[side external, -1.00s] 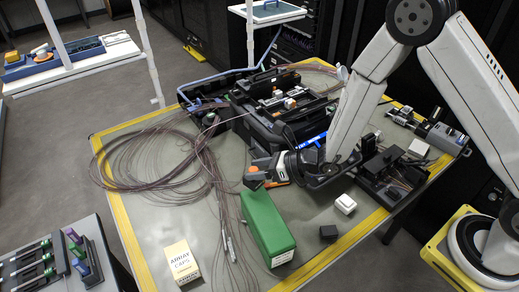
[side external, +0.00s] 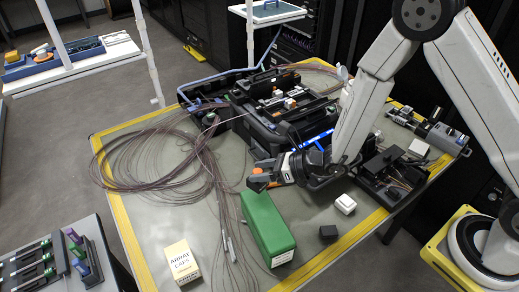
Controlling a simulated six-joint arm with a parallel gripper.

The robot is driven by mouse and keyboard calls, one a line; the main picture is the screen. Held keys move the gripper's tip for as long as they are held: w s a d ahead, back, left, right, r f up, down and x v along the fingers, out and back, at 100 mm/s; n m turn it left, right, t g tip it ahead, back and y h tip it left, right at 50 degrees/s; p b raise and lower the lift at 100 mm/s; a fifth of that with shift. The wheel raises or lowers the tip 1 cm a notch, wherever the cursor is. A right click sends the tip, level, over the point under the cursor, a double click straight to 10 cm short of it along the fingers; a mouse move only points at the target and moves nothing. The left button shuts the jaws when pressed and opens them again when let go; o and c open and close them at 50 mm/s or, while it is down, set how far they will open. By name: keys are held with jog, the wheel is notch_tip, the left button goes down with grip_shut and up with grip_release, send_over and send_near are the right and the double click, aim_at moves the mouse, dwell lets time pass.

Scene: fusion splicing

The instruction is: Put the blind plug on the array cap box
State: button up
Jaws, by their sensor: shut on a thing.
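The array cap box (side external: 181,262), white and yellow with "ARRAY CAPS" lettering, stands upright near the table's front left. My gripper (side external: 260,179) is above the table, up and to the right of that box in the picture, over the far end of the green box. It is shut on a small dark reddish piece (side external: 257,186), apparently the blind plug. Orange shows beside it at the fingertips. The piece is small and partly hidden by the fingers, so its shape is unclear.
Loose brown fibre coils (side external: 150,160) spread across the left of the table. A white cube (side external: 345,204) and a black cube (side external: 328,231) sit right of the green box.

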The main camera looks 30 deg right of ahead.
jog(key=s+a+r+n+g+y, duration=0.1)
jog(key=s+a+r+n+g, duration=0.1)
jog(key=s+a, duration=0.4)
jog(key=s+a+r+n+g+y, duration=0.2)
jog(key=s+a+n+g, duration=0.1)
jog(key=s+a, duration=0.4)
jog(key=shift+a+r+n+g, duration=0.4)
jog(key=shift+a+n, duration=0.1)
jog(key=shift+a, duration=0.7)
jog(key=w+a+f, duration=0.1)
jog(key=w, duration=0.1)
jog(key=w+a+f, duration=0.1)
jog(key=w+a, duration=0.1)
jog(key=w+a+f, duration=0.1)
jog(key=w+a, duration=0.1)
jog(key=shift+w+a+f, duration=0.1)
jog(key=shift+w+f, duration=0.3)
grip_shut()
send_over(183, 254)
jog(key=s+d, duration=0.1)
jog(key=f, duration=0.4)
jog(key=shift+s+f, duration=0.2)
jog(key=shift+w+a+f, duration=0.35)
jog(key=shift+w+f, duration=0.1)
jog(key=shift+f, duration=0.15)
jog(key=shift+f, duration=0.1)
jog(key=shift+w+a+f, duration=0.1)
jog(key=shift+w+f, duration=0.05)
jog(key=shift+f, duration=1.6)
